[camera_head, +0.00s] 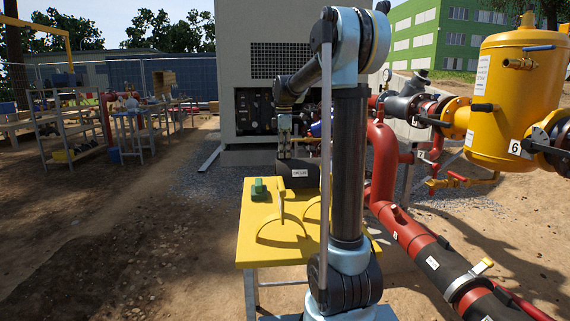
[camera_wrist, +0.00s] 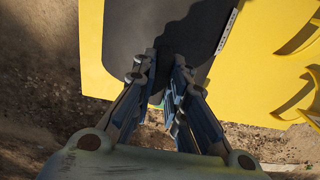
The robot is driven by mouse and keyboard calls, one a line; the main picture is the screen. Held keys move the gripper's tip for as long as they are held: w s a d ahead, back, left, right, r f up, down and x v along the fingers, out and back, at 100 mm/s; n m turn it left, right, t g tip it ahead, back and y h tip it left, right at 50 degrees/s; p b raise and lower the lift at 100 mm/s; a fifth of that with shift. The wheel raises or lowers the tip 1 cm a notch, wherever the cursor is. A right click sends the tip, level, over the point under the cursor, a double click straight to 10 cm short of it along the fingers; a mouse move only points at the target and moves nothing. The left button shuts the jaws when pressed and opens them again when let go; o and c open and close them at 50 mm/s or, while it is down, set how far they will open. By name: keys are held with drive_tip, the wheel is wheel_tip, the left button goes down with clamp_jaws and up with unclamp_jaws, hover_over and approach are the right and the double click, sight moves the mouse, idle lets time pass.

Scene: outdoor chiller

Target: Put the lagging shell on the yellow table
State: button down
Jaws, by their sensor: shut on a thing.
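The lagging shell (camera_head: 300,174) is a dark grey piece with a white label, at the far edge of the yellow table (camera_head: 256,250) in the head view. In the wrist view the shell (camera_wrist: 165,28) lies over the yellow surface (camera_wrist: 235,85), with a pale strip along its right side. My gripper (camera_head: 285,155) is shut on the shell's near edge; its fingers (camera_wrist: 163,75) show in the wrist view. I cannot tell whether the shell touches the table top.
A green object (camera_head: 259,189) stands on the table's left part. Yellow curved pieces (camera_head: 283,216) stand in the middle. Red pipework (camera_head: 383,165) runs close along the table's right side, and a big chiller cabinet (camera_head: 262,30) stands behind. Open ground lies to the left.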

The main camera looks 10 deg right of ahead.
sight(284, 159)
wheel_tip(284, 159, down, 4)
drive_tip(key=shift+r, duration=0.15)
drive_tip(key=c, duration=1.6)
unclamp_jaws()
wheel_tip(284, 159, up, 12)
drive_tip(key=shift+r, duration=0.1)
